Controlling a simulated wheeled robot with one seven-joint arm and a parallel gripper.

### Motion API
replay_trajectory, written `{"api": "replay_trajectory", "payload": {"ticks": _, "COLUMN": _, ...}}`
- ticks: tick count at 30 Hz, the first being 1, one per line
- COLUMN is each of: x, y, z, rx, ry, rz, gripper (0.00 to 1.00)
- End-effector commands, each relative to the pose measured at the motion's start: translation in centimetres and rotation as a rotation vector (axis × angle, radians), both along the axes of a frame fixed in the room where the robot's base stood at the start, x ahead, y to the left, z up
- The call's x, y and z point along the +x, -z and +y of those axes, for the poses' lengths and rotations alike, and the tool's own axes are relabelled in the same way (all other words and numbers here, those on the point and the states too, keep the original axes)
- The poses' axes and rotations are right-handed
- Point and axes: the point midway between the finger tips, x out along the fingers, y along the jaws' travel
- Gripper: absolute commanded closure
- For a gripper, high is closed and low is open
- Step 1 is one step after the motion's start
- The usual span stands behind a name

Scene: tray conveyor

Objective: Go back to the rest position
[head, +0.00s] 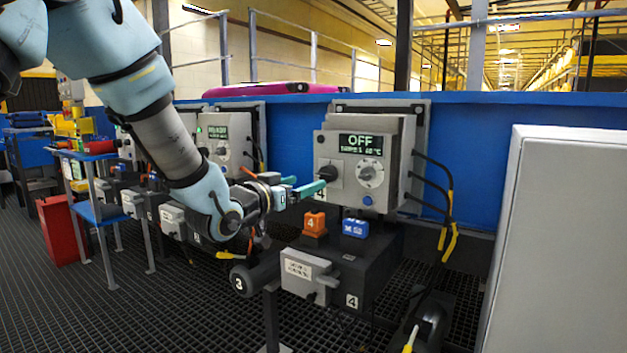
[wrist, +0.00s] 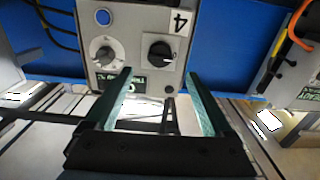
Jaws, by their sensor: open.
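My gripper (head: 304,186) is in front of the grey control box (head: 343,148) whose display reads OFF. In the wrist view my gripper (wrist: 158,98) has its two green fingers spread apart, with nothing between them. The box (wrist: 136,18) shows there rotated, with a black knob (wrist: 160,52), a white dial (wrist: 104,53), a blue button (wrist: 103,16) and a label 4. In the head view the fingertips are close to the black knob (head: 332,173); I cannot tell whether they touch the box. My arm reaches in from the upper left.
A large grey panel (head: 565,240) stands at right. Another control box (head: 222,135) is at left. Open grating floor lies at front left.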

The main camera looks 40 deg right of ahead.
Motion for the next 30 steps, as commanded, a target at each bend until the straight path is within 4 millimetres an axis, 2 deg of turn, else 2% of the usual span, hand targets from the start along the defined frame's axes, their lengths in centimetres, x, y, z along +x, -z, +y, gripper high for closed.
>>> {"api": "replay_trajectory", "payload": {"ticks": 6, "x": -0.4, "y": 0.0, "z": 1.7, "rx": 0.000, "ry": 0.000, "rz": 0.000, "gripper": 0.14}}
{"api": "replay_trajectory", "payload": {"ticks": 23, "x": -0.4, "y": 0.0, "z": 1.7, "rx": 0.002, "ry": -0.001, "rz": 0.000, "gripper": 0.14}}
{"api": "replay_trajectory", "payload": {"ticks": 26, "x": 0.6, "y": 0.5, "z": 2.5, "rx": 0.029, "ry": -0.031, "rz": 0.006, "gripper": 0.14}}
{"api": "replay_trajectory", "payload": {"ticks": 29, "x": 3.4, "y": 2.0, "z": 4.9, "rx": 0.110, "ry": -0.115, "rz": 0.026, "gripper": 0.14}}
{"api": "replay_trajectory", "payload": {"ticks": 30, "x": 4.8, "y": 2.9, "z": 6.5, "rx": 0.157, "ry": -0.165, "rz": 0.042, "gripper": 0.14}}
